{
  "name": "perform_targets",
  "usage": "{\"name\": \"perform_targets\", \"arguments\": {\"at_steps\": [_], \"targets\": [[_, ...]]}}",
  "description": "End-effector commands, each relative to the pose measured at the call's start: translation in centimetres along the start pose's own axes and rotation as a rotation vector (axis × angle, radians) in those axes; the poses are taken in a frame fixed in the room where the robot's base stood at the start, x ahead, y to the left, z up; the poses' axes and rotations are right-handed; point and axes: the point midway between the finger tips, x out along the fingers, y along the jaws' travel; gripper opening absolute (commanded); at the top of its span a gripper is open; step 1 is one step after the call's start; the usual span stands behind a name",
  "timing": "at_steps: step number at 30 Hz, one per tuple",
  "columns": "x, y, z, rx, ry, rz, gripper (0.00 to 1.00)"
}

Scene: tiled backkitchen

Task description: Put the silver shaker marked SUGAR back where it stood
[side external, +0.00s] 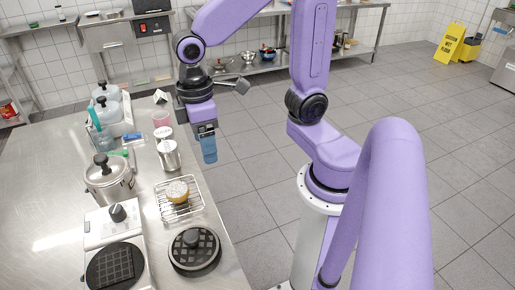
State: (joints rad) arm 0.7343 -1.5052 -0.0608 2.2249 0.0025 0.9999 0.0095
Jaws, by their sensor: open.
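A silver cylindrical shaker (169,159) stands upright on the steel counter (50,190), near its right edge. A pale lid or second small container (164,133) shows just behind it. I cannot read any marking, so I cannot tell which is the one marked SUGAR. My gripper (209,155) points down to the right of the shaker, apart from it in the picture, with its bluish end over the counter's edge or the floor. It is open, and I see no shaker in it.
A wire rack (180,211) with a yellowish item stands in front of the shaker. A lidded steel pot (108,180) is to its left. A pink container (160,119) and large clear jars (107,108) stand behind. A waffle iron (117,265) is at the front.

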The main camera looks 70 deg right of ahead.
Motion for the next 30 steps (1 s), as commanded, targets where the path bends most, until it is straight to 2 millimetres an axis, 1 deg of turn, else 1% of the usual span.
{"name": "perform_targets", "arguments": {"at_steps": [1, 3, 6, 9, 12, 17, 30], "targets": [[0.1, -1.1, 1.4, -0.051, 0.009, 0.001, 0.73], [0.3, -2.4, 3.3, -0.118, 0.019, 0.002, 0.73], [0.8, -3.9, 5.8, -0.203, 0.031, 0.002, 0.73], [1.2, -4.8, 7.7, -0.269, 0.043, 0.001, 0.73], [1.5, -5.3, 9.0, -0.313, 0.048, 0.000, 0.73], [1.7, -5.6, 9.7, -0.340, 0.052, -0.001, 0.73], [1.7, -5.6, 9.7, -0.338, 0.052, -0.001, 0.73]]}}
